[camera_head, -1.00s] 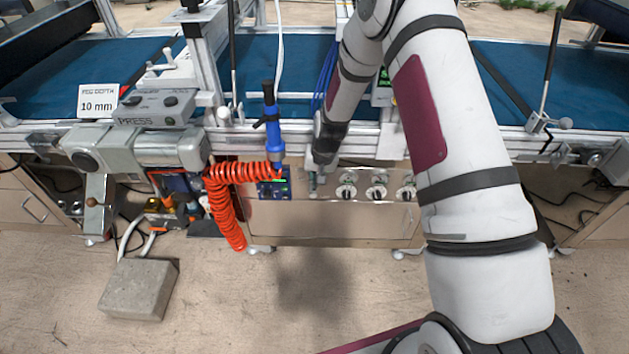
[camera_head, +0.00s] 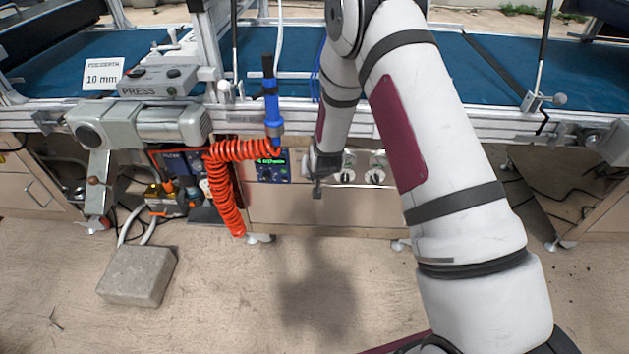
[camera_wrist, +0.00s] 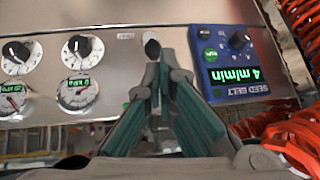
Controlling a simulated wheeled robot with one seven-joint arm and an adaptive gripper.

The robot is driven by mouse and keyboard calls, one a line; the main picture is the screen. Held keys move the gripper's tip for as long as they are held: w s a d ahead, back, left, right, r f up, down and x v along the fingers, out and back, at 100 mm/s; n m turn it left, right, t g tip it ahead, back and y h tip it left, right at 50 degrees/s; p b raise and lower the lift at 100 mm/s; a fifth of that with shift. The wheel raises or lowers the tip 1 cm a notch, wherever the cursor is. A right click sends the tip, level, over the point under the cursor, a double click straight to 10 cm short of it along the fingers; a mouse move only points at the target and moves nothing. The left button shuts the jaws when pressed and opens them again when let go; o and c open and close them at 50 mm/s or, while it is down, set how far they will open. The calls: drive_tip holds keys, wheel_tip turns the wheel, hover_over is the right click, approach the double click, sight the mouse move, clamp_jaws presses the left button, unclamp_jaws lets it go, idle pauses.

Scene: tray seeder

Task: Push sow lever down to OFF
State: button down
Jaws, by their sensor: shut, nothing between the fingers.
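My gripper (camera_wrist: 162,68) is shut and empty. Its tips are right beside the lever, overlapping its lower part in the picture; I cannot tell whether they touch. In the head view my gripper (camera_head: 317,188) points at the front panel (camera_head: 300,207), and the lever is hidden behind it.
The blue seed belt box (camera_wrist: 236,62), reading 4 m/min, sits close beside my gripper. Dials and gauges (camera_wrist: 78,90) are on the other side. A coiled orange hose (camera_head: 224,190) hangs to the left in the head view. A concrete block (camera_head: 138,276) lies on the floor.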

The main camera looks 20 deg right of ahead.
drive_tip(key=shift+w+r, duration=0.1)
drive_tip(key=shift+r, duration=0.05)
drive_tip(key=shift+r+p, duration=0.4)
drive_tip(key=shift+r, duration=0.3)
